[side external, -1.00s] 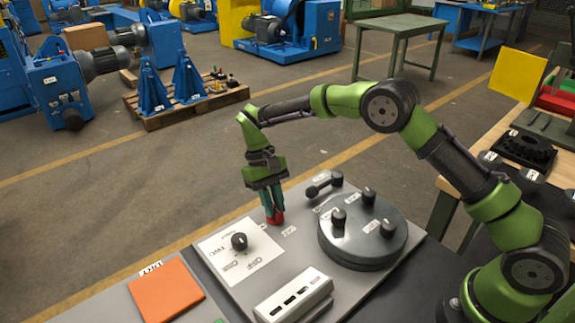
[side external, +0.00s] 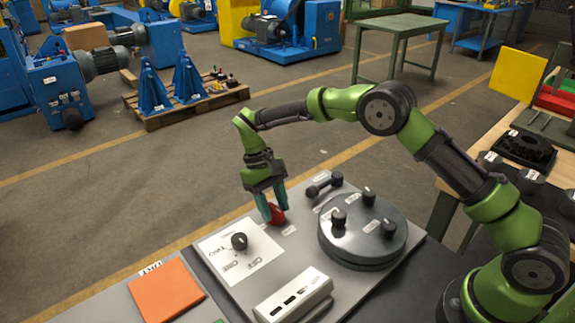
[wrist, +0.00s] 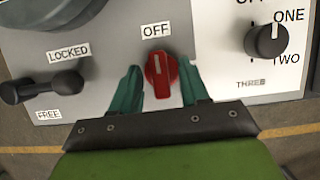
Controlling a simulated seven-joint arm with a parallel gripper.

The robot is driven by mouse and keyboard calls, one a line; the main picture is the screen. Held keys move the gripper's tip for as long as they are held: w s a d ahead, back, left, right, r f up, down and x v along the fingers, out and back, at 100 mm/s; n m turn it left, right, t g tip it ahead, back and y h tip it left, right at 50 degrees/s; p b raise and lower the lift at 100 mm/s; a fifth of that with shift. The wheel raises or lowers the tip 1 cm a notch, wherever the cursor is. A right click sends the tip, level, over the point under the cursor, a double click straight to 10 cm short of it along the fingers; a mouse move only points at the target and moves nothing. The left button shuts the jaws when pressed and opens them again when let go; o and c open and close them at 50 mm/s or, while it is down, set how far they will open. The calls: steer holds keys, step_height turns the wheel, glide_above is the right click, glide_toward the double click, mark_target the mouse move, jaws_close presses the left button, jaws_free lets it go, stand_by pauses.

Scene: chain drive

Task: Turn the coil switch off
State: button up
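A red knob (wrist: 161,72) sits on the grey panel below an "OFF" label (wrist: 156,30) in the wrist view. Its white mark points up toward that label, slightly to the left. My gripper (wrist: 163,88) is open, with one green finger on each side of the knob and a gap on both sides. In the side view my gripper (side external: 271,207) is above the panel at the red knob (side external: 278,213), which is partly hidden by a finger.
A black selector knob (side external: 239,241) is on a white plate with "OFF", "ONE" and "TWO" labels. A black lever (wrist: 42,87) lies between "LOCKED" and "FREE" labels. A round grey disc (side external: 340,246) with several black knobs and a white box (side external: 293,293) are on the panel.

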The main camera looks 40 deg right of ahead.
steer(key=shift+r, duration=0.2)
steer(key=v, duration=0.7)
steer(key=shift+w+r, duration=0.1)
steer(key=shift+r, duration=0.05)
steer(key=shift+d+f+t, duration=0.15)
steer(key=shift+d+f, duration=0.05)
steer(key=shift+f, duration=0.35)
steer(key=shift+d+f+t, duration=0.15)
steer(key=shift+d+f, duration=0.05)
steer(key=shift+f, duration=0.35)
steer(key=s+d+r+m+t, duration=0.1)
steer(key=s+d+r+t, duration=0.1)
steer(key=s+r, duration=0.3)
steer(key=s+d+r+m+t+y, duration=0.1)
steer(key=s+d+r+t, duration=0.2)
steer(key=s, duration=0.9)
steer(key=s+d+r+m+t+y, duration=0.1)
steer(key=s+d+r+m+t, duration=0.1)
steer(key=s+r+t, duration=0.4)
steer(key=s+d+r, duration=0.1)
steer(key=s+r, duration=0.1)
steer(key=s, duration=0.1)
steer(key=shift+s+d, duration=0.2)
